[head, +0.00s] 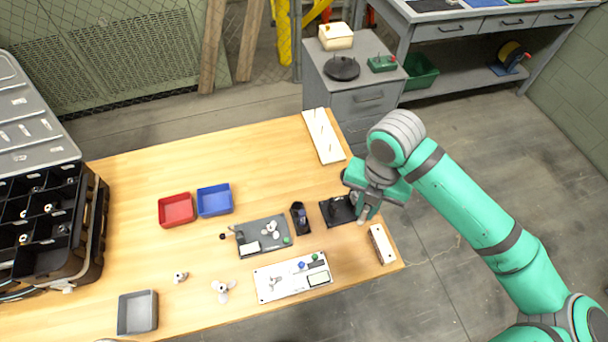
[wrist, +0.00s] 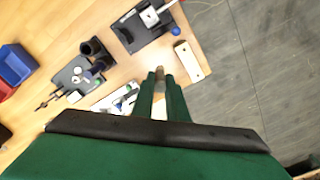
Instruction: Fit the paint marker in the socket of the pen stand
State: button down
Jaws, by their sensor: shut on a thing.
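My gripper (wrist: 160,88) is shut on a slim, pale tan-grey piece, which I take to be the paint marker (wrist: 160,72). Only its end shows beyond the fingertips; the rest is hidden between them. In the head view my gripper (head: 363,208) is over the right end of the wooden table, by the black tray's right edge. A small black upright holder (head: 300,217), which looks like the pen stand, stands left of that tray. It shows in the wrist view (wrist: 92,48) at the upper left, apart from the marker. I cannot make out its socket clearly.
The black tray (head: 336,210) and a white block (head: 381,244) lie close to my gripper. A grey tray of parts (head: 250,248) and a white panel (head: 290,284) lie left. Red (head: 177,210) and blue bins (head: 214,200) stand farther left. The table's right edge is near.

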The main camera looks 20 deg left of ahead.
jog(key=w+a+f, duration=0.1)
jog(key=a, duration=0.8)
jog(key=w+a+f, duration=0.1)
jog(key=a+f, duration=0.1)
jog(key=a, duration=0.7)
jog(key=shift+w+f+n, duration=0.15)
jog(key=shift+f+n, duration=0.1)
jog(key=shift+n, duration=0.05)
jog(key=shift+a+f, duration=0.1)
jog(key=shift+f, duration=0.05)
jog(key=shift+f, duration=0.3)
dwell(0.6)
jog(key=shift+f, duration=0.3)
jog(key=shift+f, duration=0.15)
